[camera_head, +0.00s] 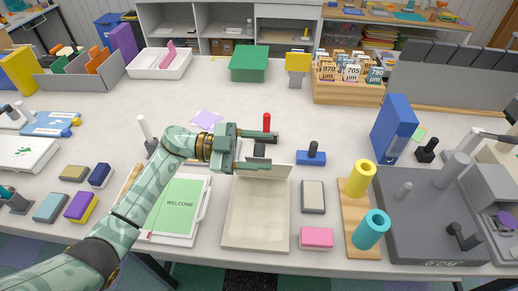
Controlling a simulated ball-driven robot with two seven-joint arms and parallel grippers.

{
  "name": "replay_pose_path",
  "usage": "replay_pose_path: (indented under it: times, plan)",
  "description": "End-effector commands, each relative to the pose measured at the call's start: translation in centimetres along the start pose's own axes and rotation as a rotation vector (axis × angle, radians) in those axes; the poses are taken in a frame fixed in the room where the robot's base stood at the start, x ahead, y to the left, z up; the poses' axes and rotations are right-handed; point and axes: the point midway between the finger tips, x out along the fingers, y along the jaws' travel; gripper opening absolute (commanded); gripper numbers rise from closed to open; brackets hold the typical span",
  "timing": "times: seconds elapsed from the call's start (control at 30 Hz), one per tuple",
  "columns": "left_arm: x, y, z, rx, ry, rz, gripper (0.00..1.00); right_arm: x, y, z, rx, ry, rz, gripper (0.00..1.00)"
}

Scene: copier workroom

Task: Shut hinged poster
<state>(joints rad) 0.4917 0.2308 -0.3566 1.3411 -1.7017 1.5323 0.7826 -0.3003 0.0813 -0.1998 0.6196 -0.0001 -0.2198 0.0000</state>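A green sheet marked WELCOME (180,205) lies in a white frame on the front left of the table. It looks like the poster, but I cannot tell where its hinge is. Beside it lies a flat beige board (256,214) with a raised flap (265,171) along its far edge; this could be the hinged thing. My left gripper (262,151) points right just beyond the flap, its fingers spread apart. A small dark block shows between the fingers; I cannot tell if it is touched. My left forearm hides part of the WELCOME frame. My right gripper is out of view.
A yellow roll (361,179) and a teal roll (371,230) stand on a wooden base.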

Motion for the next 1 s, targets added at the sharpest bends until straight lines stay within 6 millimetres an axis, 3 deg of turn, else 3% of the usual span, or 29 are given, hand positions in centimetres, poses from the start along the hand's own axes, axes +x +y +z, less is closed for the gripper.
replay_pose_path:
  times: [0.03,0.2,0.37,0.57,1.0]
  plan:
    - [0.0,0.0,0.0,0.000,0.000,0.000,0.42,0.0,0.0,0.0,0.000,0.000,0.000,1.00]
    - [0.0,0.0,0.0,0.000,0.000,0.000,0.00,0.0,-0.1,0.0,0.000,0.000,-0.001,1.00]
    - [0.0,0.2,0.0,0.008,0.000,0.001,0.00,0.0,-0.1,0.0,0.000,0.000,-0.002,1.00]
    - [-0.1,1.8,-0.1,0.067,-0.002,0.001,0.00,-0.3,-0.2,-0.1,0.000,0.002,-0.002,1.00]
    - [-0.1,9.5,1.2,0.377,-0.002,0.002,0.00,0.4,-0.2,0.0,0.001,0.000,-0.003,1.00]
